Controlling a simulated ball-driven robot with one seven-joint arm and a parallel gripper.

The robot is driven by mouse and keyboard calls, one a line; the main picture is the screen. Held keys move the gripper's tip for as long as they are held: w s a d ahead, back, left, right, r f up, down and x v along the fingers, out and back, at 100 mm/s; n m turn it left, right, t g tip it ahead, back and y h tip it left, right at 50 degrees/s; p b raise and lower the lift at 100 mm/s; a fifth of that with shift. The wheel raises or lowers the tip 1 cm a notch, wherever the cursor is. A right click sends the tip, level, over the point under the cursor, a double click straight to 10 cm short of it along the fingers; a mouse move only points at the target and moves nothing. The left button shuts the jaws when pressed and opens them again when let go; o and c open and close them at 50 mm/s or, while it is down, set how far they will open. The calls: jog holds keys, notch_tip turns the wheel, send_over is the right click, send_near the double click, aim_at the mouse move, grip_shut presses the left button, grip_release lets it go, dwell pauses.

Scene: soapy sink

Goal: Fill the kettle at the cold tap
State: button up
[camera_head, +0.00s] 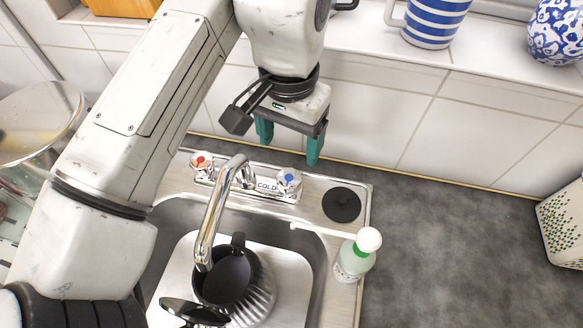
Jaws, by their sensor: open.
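The kettle (262,287), dark inside with a ribbed silvery side, stands in the steel sink below the tap. Its black opening faces up, and a dark lid-like part (192,311) shows at its near edge. The chrome spout (211,222) ends over the opening; I see no water stream. The cold tap (289,179) has a blue-marked top, beside a "COLD" label. The hot tap (201,160) has a red-marked top on the left. My gripper (289,143) is open and empty, its teal fingers apart, appearing above the cold tap in the picture and not touching it.
A soap bottle (355,258) with a white top stands at the sink's right edge. A black round plug (341,204) lies on the steel ledge. A striped mug (433,22) and patterned vase (556,32) stand on the tiled sill.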

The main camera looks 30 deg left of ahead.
aim_at(290, 176)
notch_tip(290, 176, down, 9)
jog(key=shift+f+p, duration=0.1)
jog(key=shift+p, duration=0.3)
jog(key=c, duration=1)
